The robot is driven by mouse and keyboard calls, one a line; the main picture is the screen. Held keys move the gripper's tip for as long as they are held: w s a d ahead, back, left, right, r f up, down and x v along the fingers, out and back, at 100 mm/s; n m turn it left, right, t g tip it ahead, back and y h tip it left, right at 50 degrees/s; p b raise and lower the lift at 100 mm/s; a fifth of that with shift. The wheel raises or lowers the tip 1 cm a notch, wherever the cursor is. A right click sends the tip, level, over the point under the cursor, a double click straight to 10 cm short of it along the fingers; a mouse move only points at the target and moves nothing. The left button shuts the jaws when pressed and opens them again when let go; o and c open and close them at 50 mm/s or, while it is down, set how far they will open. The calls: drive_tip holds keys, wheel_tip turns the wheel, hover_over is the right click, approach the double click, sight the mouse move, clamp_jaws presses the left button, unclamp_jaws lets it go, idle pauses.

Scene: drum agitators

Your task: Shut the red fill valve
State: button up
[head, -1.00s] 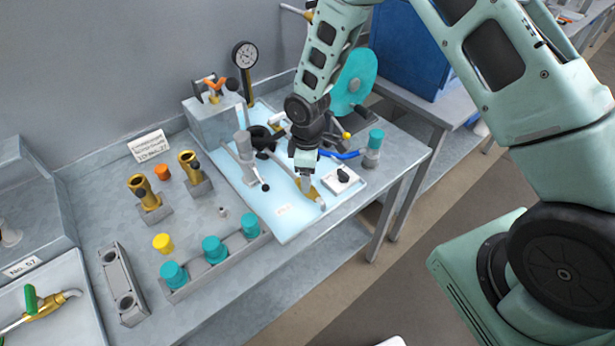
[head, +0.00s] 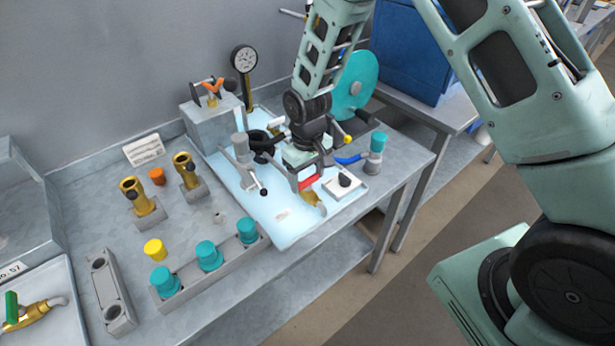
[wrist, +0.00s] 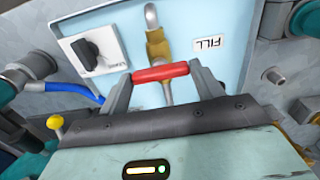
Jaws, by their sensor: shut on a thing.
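The red fill valve's handle (wrist: 160,72) lies crosswise to its brass pipe (wrist: 157,45) in the wrist view. My gripper (wrist: 163,82) is shut on it, with one finger at each end of the red bar. In the head view the red handle (head: 308,182) shows at the tip of my gripper (head: 306,177), low over the pale blue tray (head: 266,208). A FILL label (wrist: 208,44) is beside the pipe. The valve body is partly hidden by my gripper.
A white plate with a black knob (head: 345,180) sits close to the right of the valve. A teal-capped fitting (head: 375,152) with a blue hose stands behind it. A grey lever post (head: 243,160) and a gauge (head: 244,60) are left. Teal caps (head: 209,256) line the front.

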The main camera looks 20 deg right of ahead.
sight(308, 179)
drive_tip(key=shift+w+r, duration=0.1)
idle(0.3)
drive_tip(key=o, duration=1)
wheel_tip(308, 179, up, 17)
drive_tip(key=b, duration=0.3)
drive_tip(key=shift+r, duration=0.2)
